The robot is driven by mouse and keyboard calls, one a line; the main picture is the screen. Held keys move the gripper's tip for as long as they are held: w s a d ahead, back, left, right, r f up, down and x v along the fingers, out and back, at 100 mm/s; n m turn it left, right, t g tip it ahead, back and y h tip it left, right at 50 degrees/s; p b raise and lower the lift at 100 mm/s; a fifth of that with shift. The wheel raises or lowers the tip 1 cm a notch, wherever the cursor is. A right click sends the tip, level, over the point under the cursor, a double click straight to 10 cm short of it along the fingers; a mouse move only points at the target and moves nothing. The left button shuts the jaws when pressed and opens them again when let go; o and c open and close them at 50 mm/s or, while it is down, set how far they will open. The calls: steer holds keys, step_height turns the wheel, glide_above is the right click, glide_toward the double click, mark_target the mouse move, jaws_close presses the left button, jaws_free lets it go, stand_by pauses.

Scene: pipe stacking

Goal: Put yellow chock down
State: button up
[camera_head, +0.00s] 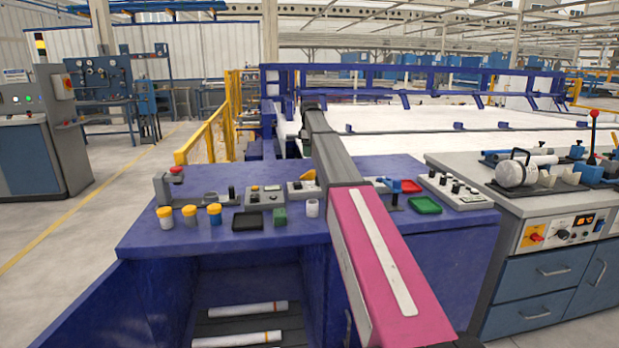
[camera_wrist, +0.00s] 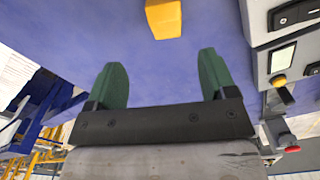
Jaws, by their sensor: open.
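The yellow chock (camera_wrist: 164,18) is at the top of the wrist view, on the blue bench top (camera_wrist: 62,22) and cut off by the frame edge. My gripper (camera_wrist: 162,62) is open, with its two green fingers apart and nothing between them. The chock lies beyond the fingertips, apart from them. In the head view a small yellow piece (camera_head: 308,175), which looks like the chock, shows just left of my arm, partly hidden. My gripper cannot be made out in the head view.
Yellow-topped jars (camera_head: 190,214), a black tray (camera_head: 247,221), a green block (camera_head: 280,216) and control boxes (camera_head: 265,195) stand on the bench left of my arm. White pipes (camera_head: 247,308) rest below.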

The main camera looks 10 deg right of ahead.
mark_target(310, 171)
step_height(310, 171, down, 5)
steer(key=shift+s+f, duration=0.25)
steer(key=shift+f, duration=1.15)
steer(key=shift+s+f, duration=0.15)
steer(key=shift+f, duration=1.1)
steer(key=shift+a, duration=0.1)
steer(key=c, duration=1.1)
steer(key=shift+r, duration=0.15)
